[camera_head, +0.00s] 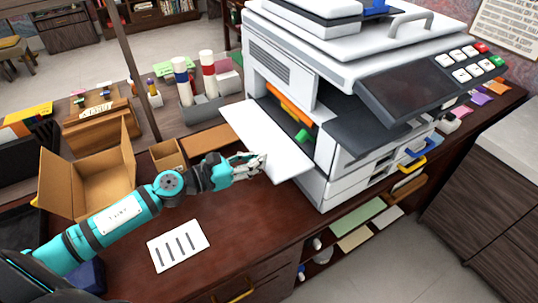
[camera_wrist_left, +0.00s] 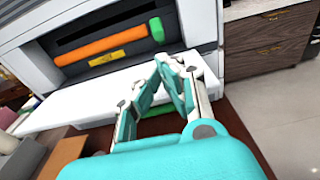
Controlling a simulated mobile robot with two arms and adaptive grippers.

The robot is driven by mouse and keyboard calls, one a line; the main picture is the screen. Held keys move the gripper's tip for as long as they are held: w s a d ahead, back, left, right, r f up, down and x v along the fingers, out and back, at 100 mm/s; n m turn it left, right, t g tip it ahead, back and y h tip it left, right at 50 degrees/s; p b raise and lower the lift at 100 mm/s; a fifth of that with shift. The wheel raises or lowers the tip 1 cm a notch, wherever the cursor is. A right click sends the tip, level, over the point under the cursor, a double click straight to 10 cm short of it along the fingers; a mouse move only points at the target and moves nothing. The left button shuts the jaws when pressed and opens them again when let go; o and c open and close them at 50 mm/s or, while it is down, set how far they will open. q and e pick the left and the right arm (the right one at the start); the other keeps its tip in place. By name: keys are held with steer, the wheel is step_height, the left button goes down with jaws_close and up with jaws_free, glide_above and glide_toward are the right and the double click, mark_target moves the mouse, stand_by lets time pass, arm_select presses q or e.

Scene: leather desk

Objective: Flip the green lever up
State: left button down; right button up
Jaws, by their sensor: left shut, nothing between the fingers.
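The white printer (camera_head: 275,52) stands on the dark wooden desk with its front flap (camera_head: 262,133) folded out. Inside the opening is an orange bar (camera_head: 288,106), with the small green lever (camera_head: 303,135) near its right end. In the left wrist view the green lever (camera_wrist_left: 157,30) sits at the right end of the orange bar (camera_wrist_left: 100,49). My left gripper (camera_head: 260,161) is shut and empty at the flap's outer edge, apart from the lever. Its fingertips (camera_wrist_left: 168,60) show below the lever in the wrist view. My right gripper is out of view.
The printer's control panel (camera_head: 415,92) juts out at the right. An open cardboard box (camera_head: 88,180), a paper sheet (camera_head: 178,245) and a holder with bottles (camera_head: 202,108) lie left of the printer.

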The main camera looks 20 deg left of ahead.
mark_target(285, 156)
arm_select(q)
steer(key=p+x, duration=0.2)
steer(key=x, duration=0.5)
steer(key=shift+w+d+r+p, duration=0.15)
steer(key=shift+w+d+p, duration=0.05)
steer(key=shift+p, duration=0.1)
steer(key=shift+w+d, duration=0.35)
steer(key=shift+w, duration=0.1)
